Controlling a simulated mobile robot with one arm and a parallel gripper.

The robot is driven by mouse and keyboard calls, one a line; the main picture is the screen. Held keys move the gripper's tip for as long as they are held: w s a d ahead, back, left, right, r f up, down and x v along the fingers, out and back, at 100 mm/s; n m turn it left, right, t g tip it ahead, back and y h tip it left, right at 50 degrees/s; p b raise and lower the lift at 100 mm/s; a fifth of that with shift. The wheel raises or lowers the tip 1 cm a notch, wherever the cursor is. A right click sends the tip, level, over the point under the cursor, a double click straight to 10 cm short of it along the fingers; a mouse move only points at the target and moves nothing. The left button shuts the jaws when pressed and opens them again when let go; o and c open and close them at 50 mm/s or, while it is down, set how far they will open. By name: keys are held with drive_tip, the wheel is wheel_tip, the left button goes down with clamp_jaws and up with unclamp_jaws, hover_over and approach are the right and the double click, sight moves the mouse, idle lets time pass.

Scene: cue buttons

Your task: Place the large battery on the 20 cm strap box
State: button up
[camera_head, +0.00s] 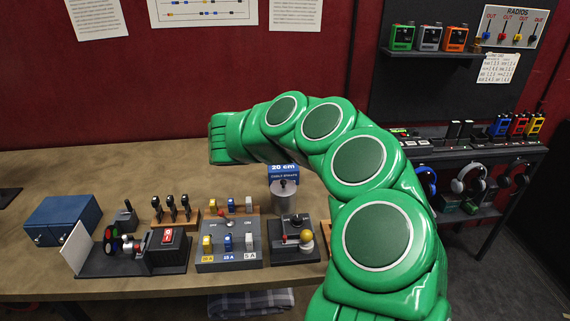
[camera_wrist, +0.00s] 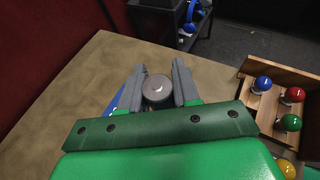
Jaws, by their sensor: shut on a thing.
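In the wrist view, my gripper (camera_wrist: 158,78) is shut on a round grey battery (camera_wrist: 157,89), seen end-on between its two grey fingers. A blue patch (camera_wrist: 117,101) shows beside the left finger, mostly hidden; it may be the strap box. In the head view, the blue 20 cm strap box (camera_head: 285,169) stands toward the back of the table, its label facing forward. A grey metal cylinder (camera_head: 284,201) shows just in front of it; I cannot tell whether it is the held battery. The gripper's fingers are not clear in the head view, where my green arm covers much.
A blue box (camera_head: 62,219) sits left. A wooden tray with coloured bulbs (camera_wrist: 264,118) shows right in the wrist view. The table (camera_head: 120,165) is clear at the back left.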

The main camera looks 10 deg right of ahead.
drive_tip(key=shift+w+f, duration=1.55)
drive_tip(key=shift+w, duration=2)
hover_over(287, 165)
drive_tip(key=shift+s+f, duration=0.15)
drive_tip(key=shift+f, duration=1.35)
drive_tip(key=shift+s+f, duration=0.15)
drive_tip(key=shift+f, duration=1.3)
drive_tip(key=shift+f, duration=0.1)
drive_tip(key=shift+w+f, duration=0.3)
drive_tip(key=shift+f, duration=1.45)
drive_tip(key=shift+f, duration=0.1)
drive_tip(key=o, duration=1.1)
drive_tip(key=shift+c, duration=0.2)
